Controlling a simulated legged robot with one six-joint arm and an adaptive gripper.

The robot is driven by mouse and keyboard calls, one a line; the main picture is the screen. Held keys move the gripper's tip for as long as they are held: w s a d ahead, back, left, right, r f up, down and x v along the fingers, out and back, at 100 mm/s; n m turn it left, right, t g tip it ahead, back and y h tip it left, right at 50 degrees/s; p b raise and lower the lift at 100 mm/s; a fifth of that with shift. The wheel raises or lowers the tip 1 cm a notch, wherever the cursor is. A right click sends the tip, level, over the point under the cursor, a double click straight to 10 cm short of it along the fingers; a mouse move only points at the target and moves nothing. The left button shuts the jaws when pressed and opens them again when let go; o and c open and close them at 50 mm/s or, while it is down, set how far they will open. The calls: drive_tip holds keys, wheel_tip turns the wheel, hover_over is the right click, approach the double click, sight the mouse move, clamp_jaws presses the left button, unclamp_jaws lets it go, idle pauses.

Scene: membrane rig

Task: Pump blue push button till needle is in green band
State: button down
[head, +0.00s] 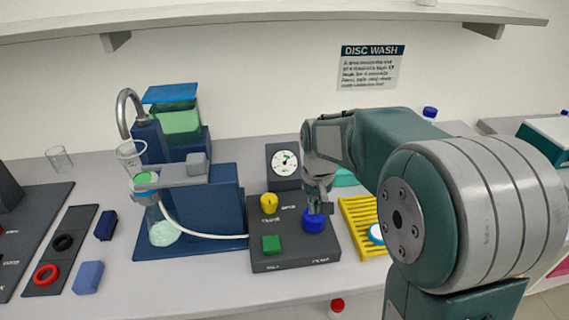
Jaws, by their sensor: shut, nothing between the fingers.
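The blue push button (314,222) sits at the right of a dark control box (290,262) on the bench. My gripper (317,210) is shut and points down directly over the blue button, its tips at or just above the top; I cannot tell whether they touch. The round white gauge (285,162) stands upright behind the box. Its face shows a small green mark and a dark needle, but they are too small to tell whether the needle lies in the green band. A yellow knob (269,202) and a green square button (271,244) share the box.
Left of the box stands a blue filter rig (215,205) with a clear funnel, a flask and a white tube running to the box. A yellow rack (362,222) holding a white disc is close on the right.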

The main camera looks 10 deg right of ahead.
drive_tip(key=shift+r, duration=2.45)
drive_tip(key=shift+s+r, duration=0.15)
drive_tip(key=shift+s, duration=0.05)
drive_tip(key=s+r+t, duration=0.2)
drive_tip(key=s, duration=0.8)
drive_tip(key=s+r+t, duration=0.2)
drive_tip(key=s+t, duration=0.1)
drive_tip(key=s, duration=0.7)
drive_tip(key=shift+s+t, duration=0.25)
drive_tip(key=shift+t, duration=0.05)
